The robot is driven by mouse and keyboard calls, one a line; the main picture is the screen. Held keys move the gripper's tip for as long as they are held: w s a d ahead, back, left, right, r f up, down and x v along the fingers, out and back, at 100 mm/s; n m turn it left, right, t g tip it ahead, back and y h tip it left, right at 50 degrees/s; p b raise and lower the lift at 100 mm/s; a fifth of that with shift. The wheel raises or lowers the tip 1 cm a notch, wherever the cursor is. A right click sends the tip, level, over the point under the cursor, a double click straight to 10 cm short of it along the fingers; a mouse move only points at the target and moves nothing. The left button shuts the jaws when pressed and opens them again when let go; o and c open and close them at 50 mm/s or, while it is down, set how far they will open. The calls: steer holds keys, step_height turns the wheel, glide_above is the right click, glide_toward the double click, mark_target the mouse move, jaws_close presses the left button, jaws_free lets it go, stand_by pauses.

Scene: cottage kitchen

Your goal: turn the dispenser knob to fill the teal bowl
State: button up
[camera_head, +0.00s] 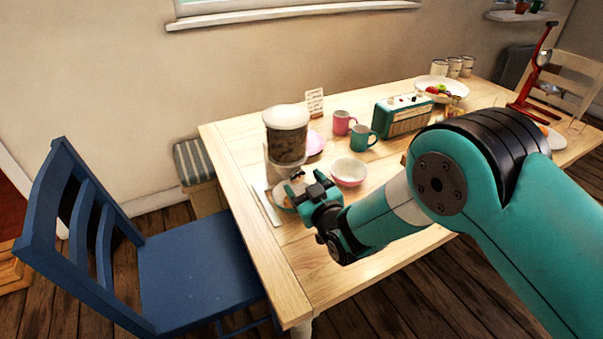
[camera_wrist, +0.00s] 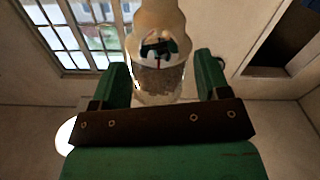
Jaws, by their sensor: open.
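The dispenser (camera_head: 286,138), with a clear hopper of dark contents and a white lid, stands near the left end of the wooden table. A whitish bowl (camera_head: 281,192) sits at its foot, partly hidden by my gripper; its teal colour is hard to make out. My gripper (camera_head: 303,188) is close in front of the dispenser's lower part, its jaws apart and empty. In the wrist view the dispenser (camera_wrist: 158,84) shows between my open fingers (camera_wrist: 161,75). The knob is not clearly distinguishable, and I cannot tell whether my fingers touch it.
A pink bowl (camera_head: 348,174) stands just right of my gripper. A pink mug (camera_head: 341,122), a teal mug (camera_head: 360,137) and a teal radio (camera_head: 403,116) are farther back. A blue chair (camera_head: 195,265) is at the table's left side. The table's front left corner is clear.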

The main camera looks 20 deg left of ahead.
steer(key=shift+x, duration=0.9)
steer(key=c, duration=0.9)
